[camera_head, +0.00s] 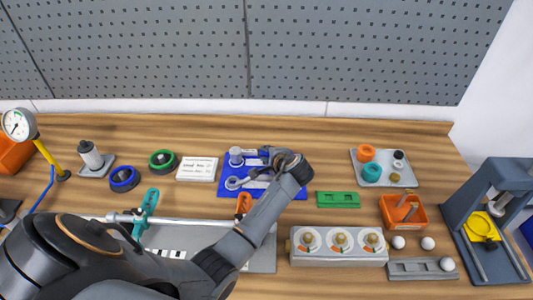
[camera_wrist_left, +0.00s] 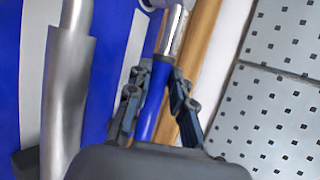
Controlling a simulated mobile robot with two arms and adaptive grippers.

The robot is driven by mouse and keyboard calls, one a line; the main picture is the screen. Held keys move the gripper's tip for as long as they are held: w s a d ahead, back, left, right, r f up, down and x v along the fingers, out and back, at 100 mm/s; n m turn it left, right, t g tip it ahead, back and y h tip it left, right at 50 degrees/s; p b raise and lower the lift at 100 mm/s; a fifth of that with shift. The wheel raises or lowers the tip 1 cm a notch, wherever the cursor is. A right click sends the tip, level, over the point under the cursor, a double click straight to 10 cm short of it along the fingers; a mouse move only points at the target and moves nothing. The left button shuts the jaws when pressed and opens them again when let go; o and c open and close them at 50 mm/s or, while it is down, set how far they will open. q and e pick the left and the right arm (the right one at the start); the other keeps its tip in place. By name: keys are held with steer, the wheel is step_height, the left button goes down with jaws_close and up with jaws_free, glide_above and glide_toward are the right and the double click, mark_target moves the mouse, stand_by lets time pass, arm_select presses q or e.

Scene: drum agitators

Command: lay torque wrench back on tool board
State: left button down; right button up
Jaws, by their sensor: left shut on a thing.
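The torque wrench (camera_wrist_left: 152,98) has a blue handle and a chrome shaft in the left wrist view. My left gripper (camera_wrist_left: 155,80) is shut on its blue handle, a finger on each side. In the head view my left gripper (camera_head: 268,154) is over the back right part of the blue tool board (camera_head: 226,168), and the arm hides much of the wrench. The tool board also shows in the left wrist view (camera_wrist_left: 98,100), with pale strips and a grey metal tool (camera_wrist_left: 66,90) lying on it. I cannot tell whether the wrench touches the board. My right gripper is not in view.
A white label card (camera_head: 197,169) lies left of the board, a green block (camera_head: 338,199) to its right. A grey tray (camera_head: 383,168) with rings and an orange bin (camera_head: 403,212) stand farther right. A perforated grey panel (camera_head: 180,50) rises behind the wooden bench.

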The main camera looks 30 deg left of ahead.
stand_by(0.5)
arm_select(q)
steer(key=shift+f, duration=0.3)
steer(key=c, duration=1.1)
jaws_free()
steer(key=shift+s, duration=0.1)
steer(key=shift+d, duration=0.1)
steer(key=v, duration=0.7)
steer(key=shift+s+d+r, duration=0.15)
steer(key=shift+d, duration=0.1)
steer(key=shift+d+r, duration=0.1)
